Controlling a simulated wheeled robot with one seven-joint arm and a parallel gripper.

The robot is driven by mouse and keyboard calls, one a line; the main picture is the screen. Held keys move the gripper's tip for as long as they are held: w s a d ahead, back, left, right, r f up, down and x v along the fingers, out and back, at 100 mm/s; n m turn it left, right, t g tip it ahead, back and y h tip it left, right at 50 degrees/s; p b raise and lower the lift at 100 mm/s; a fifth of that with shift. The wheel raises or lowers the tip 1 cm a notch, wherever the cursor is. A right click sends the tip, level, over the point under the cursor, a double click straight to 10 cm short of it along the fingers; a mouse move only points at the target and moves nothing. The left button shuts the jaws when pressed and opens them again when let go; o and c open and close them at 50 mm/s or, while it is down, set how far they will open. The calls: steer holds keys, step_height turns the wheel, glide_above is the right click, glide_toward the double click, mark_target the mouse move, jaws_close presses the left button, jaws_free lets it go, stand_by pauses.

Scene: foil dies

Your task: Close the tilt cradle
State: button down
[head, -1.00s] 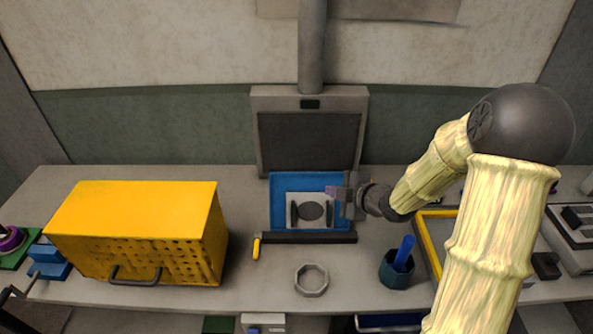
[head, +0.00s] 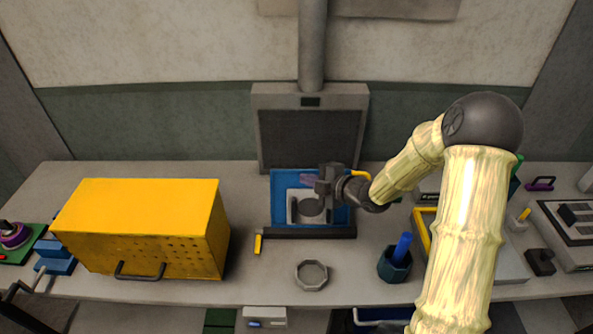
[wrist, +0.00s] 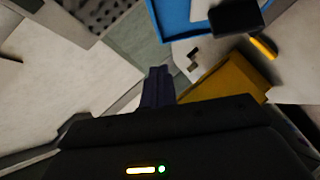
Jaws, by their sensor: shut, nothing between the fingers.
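The tilt cradle is probably the small pale fixture (head: 293,209) with dark uprights and a dark round disc, on a blue mat (head: 281,183) at the middle of the bench. I cannot tell how far it is tilted. My gripper (head: 307,180) is over the back part of the mat, its purple fingers pointing left. It partly covers the fixture's back edge, and I cannot tell whether it touches it. In the wrist view the dark fingers (wrist: 158,87) are together with nothing between them. The blue mat (wrist: 182,22) shows there at the top.
A yellow box (head: 140,215) stands left, a grey panel (head: 258,96) behind. An octagonal ring (head: 311,275) and a cup with a blue stick (head: 393,267) are in front.

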mark_target(287, 170)
steer(key=w+a+f+p, duration=0.2)
steer(key=w, duration=0.1)
steer(key=w+a, duration=0.1)
steer(key=w, duration=0.1)
steer(key=shift+a+f+p, duration=0.3)
steer(key=shift+f+p, duration=0.1)
steer(key=shift+w+f, duration=0.4)
steer(key=shift+w, duration=0.25)
steer(key=shift+w+a+p, duration=0.1)
steer(key=shift+w+p, duration=0.05)
steer(key=shift+p, duration=0.2)
